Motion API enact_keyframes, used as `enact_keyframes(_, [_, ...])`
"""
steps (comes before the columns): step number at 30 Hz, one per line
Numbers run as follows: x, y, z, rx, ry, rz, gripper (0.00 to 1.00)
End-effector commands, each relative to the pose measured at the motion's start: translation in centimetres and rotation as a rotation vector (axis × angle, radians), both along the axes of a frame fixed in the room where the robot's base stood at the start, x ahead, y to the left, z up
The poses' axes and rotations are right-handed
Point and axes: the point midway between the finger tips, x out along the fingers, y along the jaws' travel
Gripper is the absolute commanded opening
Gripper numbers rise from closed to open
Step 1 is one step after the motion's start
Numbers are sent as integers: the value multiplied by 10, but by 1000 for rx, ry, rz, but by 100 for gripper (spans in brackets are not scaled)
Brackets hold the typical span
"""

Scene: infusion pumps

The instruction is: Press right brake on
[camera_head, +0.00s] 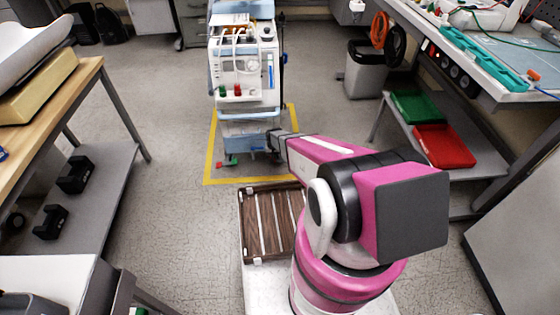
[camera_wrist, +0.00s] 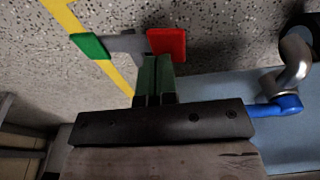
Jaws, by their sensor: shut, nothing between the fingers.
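The medical cart (camera_head: 245,75) stands on the floor inside a yellow tape outline. At its lower left, a pedal with a red pad (camera_head: 219,164) and a green pad (camera_head: 233,158) shows in the head view. My gripper (camera_head: 271,136) is at the cart's lower right and hides what lies behind it. In the wrist view my shut, empty fingers (camera_wrist: 155,60) reach up to a grey pedal bar. It carries a green pad (camera_wrist: 90,46) on the left and a red pad (camera_wrist: 167,43) on the right. The fingertips are close below the red pad; I cannot tell whether they touch it.
A blue lever (camera_wrist: 276,107) and a metal caster part lie right of my fingers in the wrist view. A wooden table (camera_head: 95,75) is on the left, a workbench (camera_head: 490,85) on the right. Floor beside the cart is clear.

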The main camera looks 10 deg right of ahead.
Motion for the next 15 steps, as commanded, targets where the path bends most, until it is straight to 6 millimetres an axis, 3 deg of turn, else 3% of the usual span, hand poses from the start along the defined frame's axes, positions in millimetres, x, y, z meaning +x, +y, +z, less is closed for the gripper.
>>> enact_keyframes(15, [0, 0, -7, 0, 0, 0, 0])
